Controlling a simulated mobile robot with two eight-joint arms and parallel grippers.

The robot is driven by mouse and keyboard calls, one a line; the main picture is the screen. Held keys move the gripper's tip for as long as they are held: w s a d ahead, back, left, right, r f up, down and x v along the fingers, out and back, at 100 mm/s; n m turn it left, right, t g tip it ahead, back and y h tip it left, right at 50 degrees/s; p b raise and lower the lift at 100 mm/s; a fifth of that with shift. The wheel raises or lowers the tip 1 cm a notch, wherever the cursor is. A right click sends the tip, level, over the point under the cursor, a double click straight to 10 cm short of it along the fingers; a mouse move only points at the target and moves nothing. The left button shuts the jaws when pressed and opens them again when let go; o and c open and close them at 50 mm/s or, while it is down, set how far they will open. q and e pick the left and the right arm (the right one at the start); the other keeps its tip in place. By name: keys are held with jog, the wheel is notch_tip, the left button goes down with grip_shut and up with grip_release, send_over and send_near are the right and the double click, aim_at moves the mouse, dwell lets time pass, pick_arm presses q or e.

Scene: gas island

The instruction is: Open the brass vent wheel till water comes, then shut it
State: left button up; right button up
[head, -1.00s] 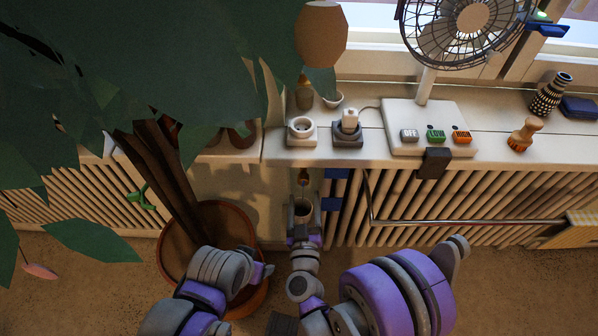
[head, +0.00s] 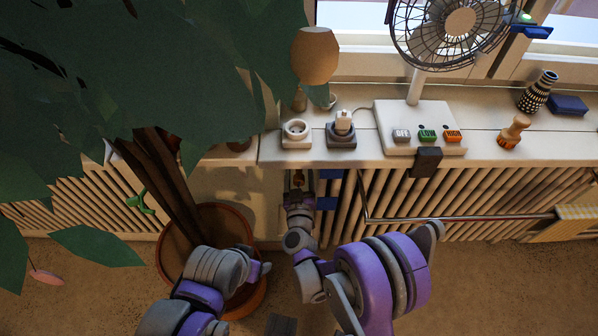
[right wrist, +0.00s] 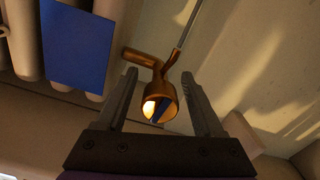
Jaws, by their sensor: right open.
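In the right wrist view a brass fitting (right wrist: 158,95), which I take for the vent, has a round, open cup-like end and a side stub. A thin metal rod runs up from it. My right gripper (right wrist: 160,82) is open, with one finger on each side of the brass end; no clear contact shows. In the head view the right gripper (head: 300,188) is at the radiator's left end, by a small brass spot (head: 299,177). My left gripper (head: 262,270) is low over the plant pot; its jaws cannot be made out. No water is visible.
A potted plant (head: 170,185) with wide leaves fills the left. The sill (head: 360,158) holds sockets, a fan (head: 455,30) with a button base (head: 415,120), a stamp-like wooden knob (head: 515,130) and a patterned vase (head: 537,92). A rail (head: 460,220) crosses the radiator.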

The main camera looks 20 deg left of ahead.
grip_shut()
dwell(0.3)
jog(key=m+b, duration=0.1)
jog(key=m, duration=0.2)
jog(key=shift+m+b, duration=0.3)
jog(key=m+b, duration=0.1)
jog(key=m, duration=0.2)
jog(key=shift+m, duration=0.3)
jog(key=m+b, duration=0.1)
jog(key=m, duration=0.3)
jog(key=shift+m, duration=0.3)
jog(key=m, duration=0.4)
jog(key=shift+m+b, duration=0.35)
jog(key=shift+m, duration=0.05)
